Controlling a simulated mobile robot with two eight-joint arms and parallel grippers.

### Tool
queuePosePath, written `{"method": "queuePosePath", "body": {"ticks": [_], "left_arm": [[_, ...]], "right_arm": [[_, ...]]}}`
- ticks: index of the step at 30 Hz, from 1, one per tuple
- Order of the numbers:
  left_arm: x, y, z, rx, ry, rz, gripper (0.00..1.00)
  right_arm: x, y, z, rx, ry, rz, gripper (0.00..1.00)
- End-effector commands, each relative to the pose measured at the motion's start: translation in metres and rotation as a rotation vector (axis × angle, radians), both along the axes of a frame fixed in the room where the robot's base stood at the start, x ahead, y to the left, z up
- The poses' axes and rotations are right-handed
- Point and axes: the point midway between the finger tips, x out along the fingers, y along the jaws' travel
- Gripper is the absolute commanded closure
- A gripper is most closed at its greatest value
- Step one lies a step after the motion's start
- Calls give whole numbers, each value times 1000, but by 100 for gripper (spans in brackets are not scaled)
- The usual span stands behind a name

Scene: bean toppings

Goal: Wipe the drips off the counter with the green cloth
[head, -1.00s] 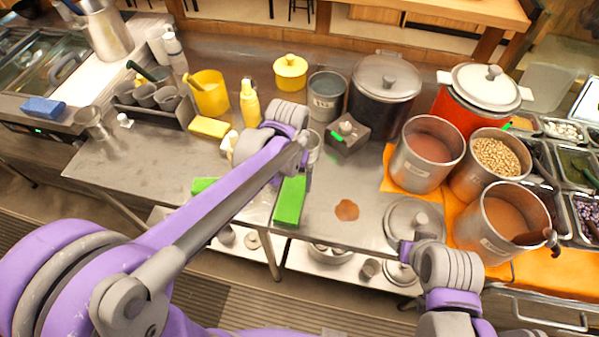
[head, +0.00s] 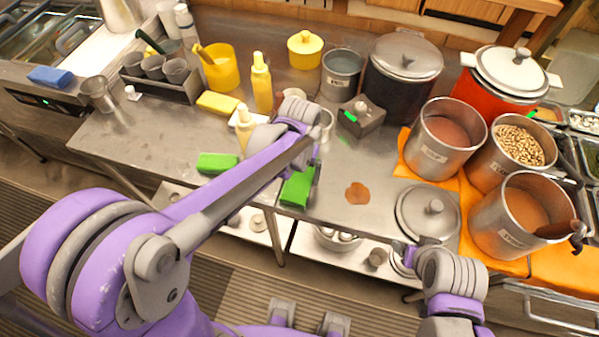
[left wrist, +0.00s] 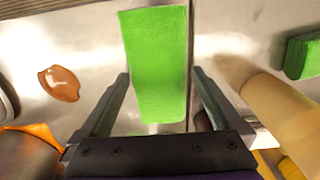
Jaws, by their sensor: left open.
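The green cloth (head: 297,188) lies flat on the steel counter near its front edge, left of the drips. In the left wrist view the cloth (left wrist: 157,60) shows between my left gripper's fingers (left wrist: 159,85). In the head view my left gripper (head: 314,160) is over the cloth's far end, partly hidden by its own arm. It is open, with a finger on each side of the cloth. The drips are a brown-orange spot (head: 358,193), which also shows in the left wrist view (left wrist: 59,84). My right gripper (head: 406,254) is low at the front right; its jaws are unclear.
A second green block (head: 217,163) lies to the left. A squeeze bottle (head: 244,125) stands behind it. A steel lid (head: 428,212) lies right of the drips. Pots of sauce and beans stand on an orange mat (head: 408,170) at right. The counter's left front is clear.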

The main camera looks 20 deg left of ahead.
Motion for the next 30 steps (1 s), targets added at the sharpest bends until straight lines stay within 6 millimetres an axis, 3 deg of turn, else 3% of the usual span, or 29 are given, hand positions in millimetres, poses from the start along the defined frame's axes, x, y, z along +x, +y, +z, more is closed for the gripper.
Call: {"method": "queuePosePath", "body": {"ticks": [1,9,11,17,30], "left_arm": [[0,0,0,0,0,0,5],[0,0,0,0,0,0,54],[0,0,0,0,0,0,62],[0,0,6,0,0,0,62],[1,0,41,-1,-2,0,62]], "right_arm": [[0,0,0,0,0,0,33],[0,0,0,0,0,0,33],[0,0,0,0,0,0,33],[1,0,4,0,-3,0,33],[11,0,31,0,-21,0,33]]}}
